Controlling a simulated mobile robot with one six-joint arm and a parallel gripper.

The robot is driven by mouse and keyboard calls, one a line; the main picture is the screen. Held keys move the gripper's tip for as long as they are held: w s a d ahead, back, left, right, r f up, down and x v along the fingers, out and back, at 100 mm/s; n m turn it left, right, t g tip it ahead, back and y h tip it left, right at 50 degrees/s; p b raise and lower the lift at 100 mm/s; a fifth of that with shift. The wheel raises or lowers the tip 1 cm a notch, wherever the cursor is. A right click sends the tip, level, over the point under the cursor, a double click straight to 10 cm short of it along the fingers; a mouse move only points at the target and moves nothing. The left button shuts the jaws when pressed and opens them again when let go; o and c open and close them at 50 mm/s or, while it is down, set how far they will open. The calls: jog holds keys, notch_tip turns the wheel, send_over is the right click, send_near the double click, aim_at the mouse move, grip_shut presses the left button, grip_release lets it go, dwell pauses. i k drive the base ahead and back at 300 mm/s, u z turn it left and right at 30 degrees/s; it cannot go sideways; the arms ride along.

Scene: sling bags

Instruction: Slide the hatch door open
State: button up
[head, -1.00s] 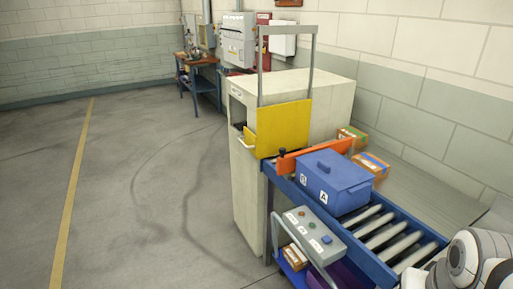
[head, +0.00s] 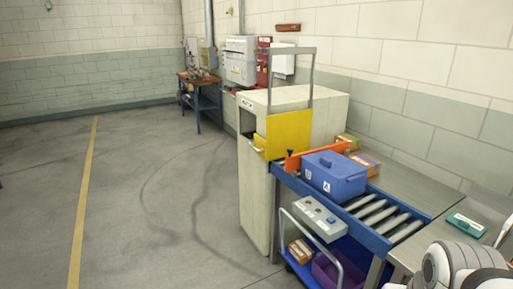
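The hatch door is a yellow panel (head: 289,135) in a grey upright frame (head: 311,72) on a cream cabinet (head: 255,200), in the middle of the head view. A pale handle (head: 257,149) shows at the panel's lower left. A dark gap shows at the cabinet's left side, beside the panel; how far the door stands open is hard to tell. White links of my arm show at the bottom right, well apart from the door. My gripper is not in view.
A roller conveyor (head: 399,235) runs from the cabinet, carrying a blue lidded bin (head: 336,176) beside an orange bar (head: 318,154). Cardboard boxes (head: 364,164) sit behind it. A button panel (head: 319,218) and trolley (head: 300,270) stand in front. The floor at left is clear.

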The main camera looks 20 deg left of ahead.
aim_at(292, 129)
jog(key=u, duration=0.65)
jog(key=i, duration=1.5)
jog(key=u, duration=0.85)
jog(key=i, duration=1.65)
jog(key=z, duration=0.15)
